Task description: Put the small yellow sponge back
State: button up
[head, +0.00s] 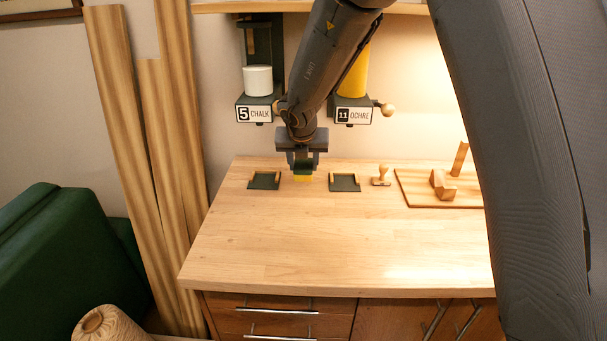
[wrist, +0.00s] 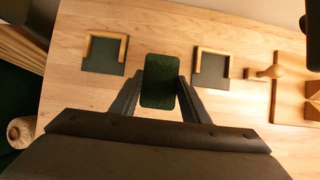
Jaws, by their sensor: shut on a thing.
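The small sponge (head: 304,178) shows a yellow lower part under my gripper in the head view. In the wrist view its dark green top face (wrist: 160,82) lies between the two fingers. My gripper (head: 303,168) is shut on it, with the fingers (wrist: 158,92) at its left and right sides. The sponge is low over the table, between two dark green pads with wooden edging. I cannot tell whether it touches the table. The left pad (head: 264,181) and the right pad (head: 344,183) are both empty.
Chalk (head: 257,80) and ochre (head: 354,75) dispensers hang on the wall behind my arm. A wooden stamp-like knob (head: 381,176) stands right of the right pad. Further right is a wooden board (head: 420,199) with a block (head: 442,184). The table's front (head: 300,260) is clear.

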aim_at(304, 164)
jog(key=shift+w, duration=1)
notch_tip(304, 164, down, 2)
jog(key=shift+f, duration=0.25)
notch_tip(304, 164, down, 4)
jog(key=shift+r, duration=0.2)
jog(key=shift+w+f, duration=0.2)
jog(key=shift+f, duration=0.5)
jog(key=o, duration=0.9)
